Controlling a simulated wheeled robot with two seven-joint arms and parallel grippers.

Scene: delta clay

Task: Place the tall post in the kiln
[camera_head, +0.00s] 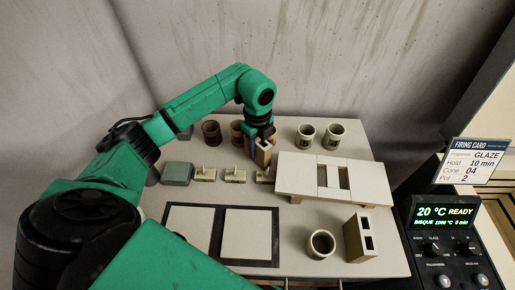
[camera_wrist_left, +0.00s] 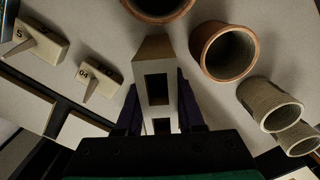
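My left gripper (camera_head: 262,142) reaches down over the back middle of the table. Its fingers (camera_wrist_left: 158,118) are on both sides of a beige post (camera_wrist_left: 154,75) with two rectangular holes and appear closed on it; the post also shows in the head view (camera_head: 264,155). A second beige post (camera_head: 360,238) with two square holes stands at the front right. I cannot tell which post is the taller. The kiln's control panel (camera_head: 446,214) at the right reads 20 °C READY; the chamber is not clearly in view. My right gripper is not in view.
Brown cups (camera_head: 211,133) and pale cups (camera_head: 333,136) stand at the back. Several small labelled cone stands (camera_head: 234,175) are in a row beside a grey-green block (camera_head: 177,174). Pale slabs (camera_head: 310,190) lie right of centre. A cup (camera_head: 321,244) stands in front, beside a black-framed board (camera_head: 278,238).

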